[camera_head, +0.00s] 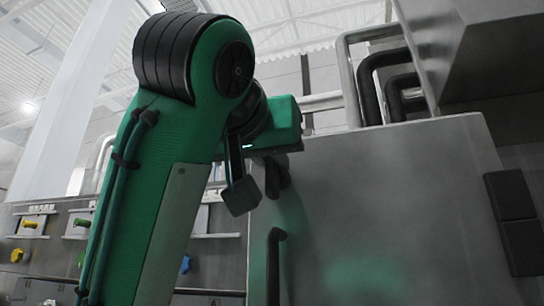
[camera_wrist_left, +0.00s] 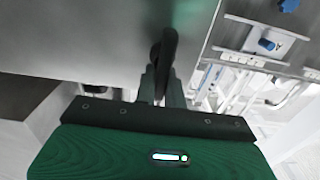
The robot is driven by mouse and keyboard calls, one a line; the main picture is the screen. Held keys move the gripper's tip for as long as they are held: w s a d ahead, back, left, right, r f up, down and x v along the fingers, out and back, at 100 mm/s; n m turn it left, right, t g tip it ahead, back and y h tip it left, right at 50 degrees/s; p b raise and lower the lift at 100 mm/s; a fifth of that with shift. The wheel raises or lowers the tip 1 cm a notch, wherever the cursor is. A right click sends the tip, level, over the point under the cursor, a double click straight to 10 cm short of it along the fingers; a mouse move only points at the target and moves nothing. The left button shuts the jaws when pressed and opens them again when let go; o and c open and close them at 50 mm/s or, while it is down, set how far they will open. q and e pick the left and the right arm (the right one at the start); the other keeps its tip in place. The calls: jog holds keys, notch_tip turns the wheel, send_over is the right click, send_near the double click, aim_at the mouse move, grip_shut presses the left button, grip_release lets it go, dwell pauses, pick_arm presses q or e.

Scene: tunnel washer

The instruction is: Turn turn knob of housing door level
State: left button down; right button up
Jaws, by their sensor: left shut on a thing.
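The housing door (camera_head: 390,200) is a large grey metal panel, upright in front of me. Its dark turn knob (camera_head: 278,178) sticks out near the door's upper left edge. In the left wrist view the knob (camera_wrist_left: 168,48) stands roughly upright against the door (camera_wrist_left: 90,40). My left gripper (camera_head: 268,160) is at the knob, partly hidden by my own green wrist in the head view. In the left wrist view its fingers (camera_wrist_left: 160,85) are shut on the lower part of the knob. My right gripper is in neither view.
A dark bar handle (camera_head: 274,262) is below the knob on the door's left side. Pipes (camera_head: 385,80) run above the door. Dark boxes (camera_head: 515,220) are at the right. Panels with yellow, green and blue knobs (camera_head: 32,225) stand farther back at the left.

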pick_arm(q)
jog(key=shift+f, duration=0.1)
jog(key=m+b, duration=0.2)
jog(key=m, duration=0.1)
jog(key=shift+s+d+f+b, duration=0.1)
jog(key=shift+d+f+b, duration=0.1)
jog(key=shift+b, duration=0.2)
jog(key=m, duration=0.2)
jog(key=m+b, duration=0.1)
jog(key=m, duration=0.1)
jog(key=m+b, duration=0.1)
jog(key=shift+s+d+f+m, duration=0.1)
jog(key=shift+d+m, duration=0.25)
jog(key=shift+m, duration=0.05)
jog(key=m, duration=0.1)
jog(key=m+b, duration=0.1)
jog(key=m, duration=0.2)
jog(key=shift+d+f+m, duration=0.2)
jog(key=shift+f+m, duration=0.05)
jog(key=shift+m, duration=0.05)
jog(key=m, duration=0.4)
jog(key=shift+d+f, duration=0.1)
jog(key=shift+f, duration=0.15)
jog(key=shift+m, duration=0.3)
